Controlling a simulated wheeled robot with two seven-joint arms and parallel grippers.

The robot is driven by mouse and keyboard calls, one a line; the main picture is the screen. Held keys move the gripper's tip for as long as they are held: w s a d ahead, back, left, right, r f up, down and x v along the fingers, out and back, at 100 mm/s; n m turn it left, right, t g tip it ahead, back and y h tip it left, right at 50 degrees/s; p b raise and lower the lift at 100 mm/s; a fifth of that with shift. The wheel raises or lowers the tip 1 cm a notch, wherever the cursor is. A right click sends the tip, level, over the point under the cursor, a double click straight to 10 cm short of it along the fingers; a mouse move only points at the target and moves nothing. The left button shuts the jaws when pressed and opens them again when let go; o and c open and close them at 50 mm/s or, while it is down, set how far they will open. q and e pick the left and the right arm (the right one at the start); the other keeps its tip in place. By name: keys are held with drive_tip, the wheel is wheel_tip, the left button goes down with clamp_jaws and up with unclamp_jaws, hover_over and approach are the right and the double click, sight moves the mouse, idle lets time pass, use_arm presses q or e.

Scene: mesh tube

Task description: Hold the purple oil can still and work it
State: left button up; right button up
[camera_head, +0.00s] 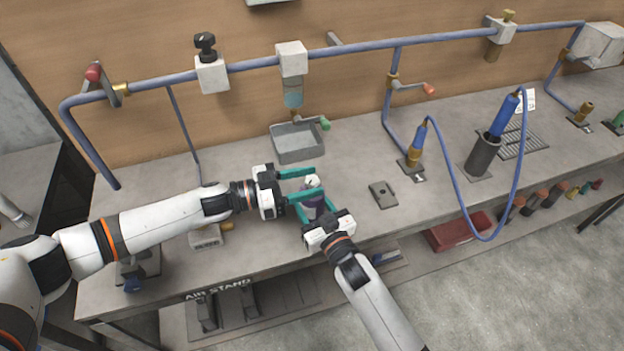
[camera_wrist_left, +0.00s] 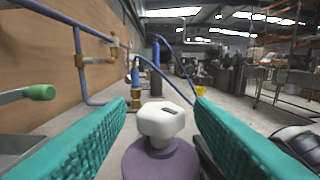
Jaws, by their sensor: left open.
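The purple oil can (camera_head: 314,205) with a white top stands near the front edge of the grey bench. My left gripper (camera_head: 312,183) is open, with its teal fingers on either side of the can's upper part. In the left wrist view the white top and the purple shoulder of the can (camera_wrist_left: 160,163) sit between the open fingers (camera_wrist_left: 160,140), with gaps on both sides. My right gripper (camera_head: 318,211) comes in from the front, low at the can's body. Its fingers are partly hidden, so I cannot tell whether they grip the can.
A grey tray (camera_head: 297,143) stands behind the can, under a fitting on the blue pipe (camera_head: 350,46). A dark plate (camera_head: 383,194) lies to the right. A blue tool in a dark holder (camera_head: 483,156) and a looping hose stand farther right. A red box (camera_head: 459,230) is below the bench edge.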

use_arm(q)
drive_tip(key=shift+w+d, duration=0.2)
drive_tip(key=shift+d, duration=0.45)
drive_tip(key=c, duration=1)
